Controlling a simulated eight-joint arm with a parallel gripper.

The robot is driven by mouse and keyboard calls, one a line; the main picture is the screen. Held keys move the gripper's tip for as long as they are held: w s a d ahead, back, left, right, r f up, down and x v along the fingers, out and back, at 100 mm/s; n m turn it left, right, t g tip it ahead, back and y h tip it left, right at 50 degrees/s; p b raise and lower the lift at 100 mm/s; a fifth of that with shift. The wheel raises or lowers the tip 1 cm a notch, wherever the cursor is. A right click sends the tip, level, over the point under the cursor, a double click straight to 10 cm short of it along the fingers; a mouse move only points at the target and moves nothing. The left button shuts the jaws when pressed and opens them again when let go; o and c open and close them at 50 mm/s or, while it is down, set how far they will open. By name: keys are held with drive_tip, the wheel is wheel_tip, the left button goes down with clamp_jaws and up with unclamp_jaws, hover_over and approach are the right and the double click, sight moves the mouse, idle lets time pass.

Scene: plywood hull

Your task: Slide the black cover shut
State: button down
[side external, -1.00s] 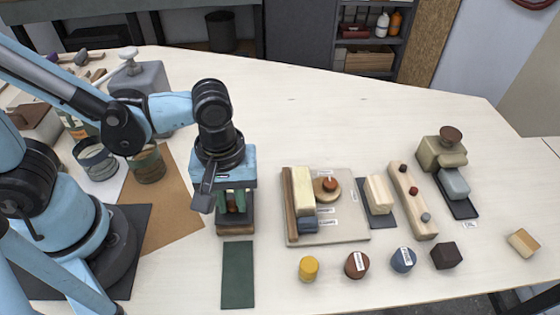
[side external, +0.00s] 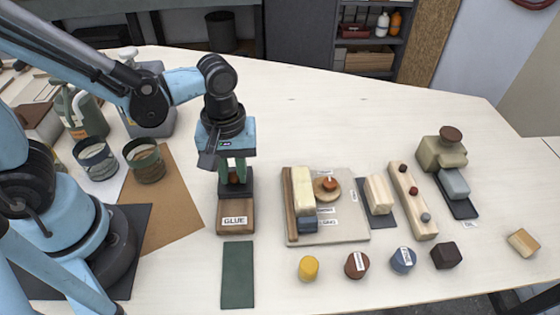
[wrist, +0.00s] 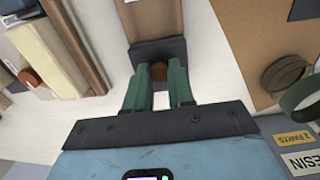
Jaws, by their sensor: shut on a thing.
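The black cover (side external: 234,190) lies at the far end of a narrow wooden box labelled GLUE (side external: 236,208). The wooden part with the label shows bare in front of the cover. My gripper (side external: 234,180) is above the cover, with its green fingers shut on a small brown knob (side external: 234,178). In the wrist view, the knob (wrist: 158,72) sits between the two fingertips (wrist: 159,78), at the edge of the black cover (wrist: 158,50). The far end of the box is partly hidden by my gripper.
A tray with blocks (side external: 345,232) stands close to the right of the box. A dark green mat (side external: 238,275) lies in front. Open cans (side external: 147,163) and a brown sheet (side external: 170,205) are to the left. The table behind the box is clear.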

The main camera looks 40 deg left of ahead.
sight(233, 173)
drive_tip(key=shift+w+a, duration=0.25)
drive_tip(key=c, duration=1)
unclamp_jaws()
drive_tip(key=shift+s+d, duration=0.1)
drive_tip(key=shift+r, duration=0.15)
drive_tip(key=shift+r, duration=5.95)
drive_tip(key=shift+w+a+f+m+t, duration=0.35)
drive_tip(key=shift+a+m+t, duration=0.85)
drive_tip(key=shift+a+m, duration=0.3)
drive_tip(key=shift+w+a+f+m+t, duration=0.3)
drive_tip(key=shift+a+m+t, duration=0.9)
drive_tip(key=shift+a+m, duration=0.35)
drive_tip(key=shift+w+a+f+m+t, duration=0.35)
drive_tip(key=shift+a+m+t, duration=0.85)
drive_tip(key=shift+a+m, duration=0.3)
